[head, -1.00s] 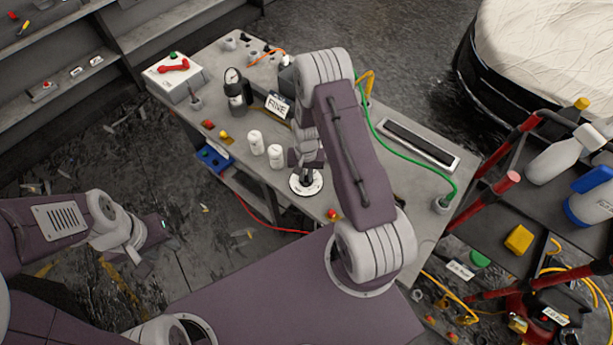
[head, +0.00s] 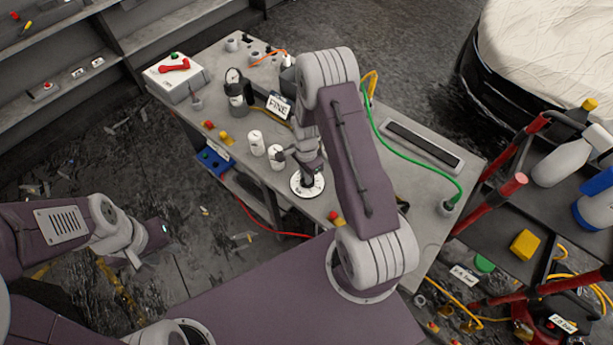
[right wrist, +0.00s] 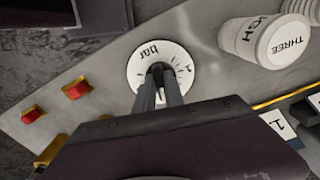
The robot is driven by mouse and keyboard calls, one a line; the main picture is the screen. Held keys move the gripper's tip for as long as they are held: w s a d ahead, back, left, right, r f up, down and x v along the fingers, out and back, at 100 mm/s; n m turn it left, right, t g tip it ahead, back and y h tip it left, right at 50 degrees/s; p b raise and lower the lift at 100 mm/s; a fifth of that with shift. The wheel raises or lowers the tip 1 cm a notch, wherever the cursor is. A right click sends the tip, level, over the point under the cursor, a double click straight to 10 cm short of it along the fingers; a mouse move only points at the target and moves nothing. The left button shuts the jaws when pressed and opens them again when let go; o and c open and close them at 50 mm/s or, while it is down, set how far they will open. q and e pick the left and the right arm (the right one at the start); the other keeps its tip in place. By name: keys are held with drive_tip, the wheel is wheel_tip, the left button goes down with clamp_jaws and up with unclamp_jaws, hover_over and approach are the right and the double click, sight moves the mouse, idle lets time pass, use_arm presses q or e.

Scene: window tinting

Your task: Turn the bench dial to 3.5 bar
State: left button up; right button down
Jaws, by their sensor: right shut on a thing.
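The bench dial is a round white disc marked "bar" (head: 297,189) near the front edge of the bench, and it also shows in the right wrist view (right wrist: 140,66). My right gripper (head: 309,177) comes down on the dial from above. In the right wrist view its two fingers (right wrist: 160,78) are closed together on the dial's knob at the disc's centre. The fingers hide most of the knob and part of the scale, so I cannot read its setting. My left gripper (head: 157,236) hangs over the floor left of the bench, away from the dial; its jaws are too small to judge.
White cups (head: 256,143) stand close behind the dial, one labelled "THREE" (right wrist: 284,46). Red buttons (right wrist: 77,89) lie near the dial. A cart (head: 520,215) stands right.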

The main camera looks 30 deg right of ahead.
drive_tip(key=shift+m, duration=0.6)
drive_tip(key=shift+w, duration=0.1)
drive_tip(key=c, duration=1.4)
unclamp_jaws()
drive_tip(key=shift+c, duration=0.2)
drive_tip(key=shift+r, duration=0.1)
drive_tip(key=shift+r, duration=0.25)
wheel_tip(320, 180, up, 8)
drive_tip(key=b, duration=0.2)
drive_tip(key=shift+r, duration=0.25)
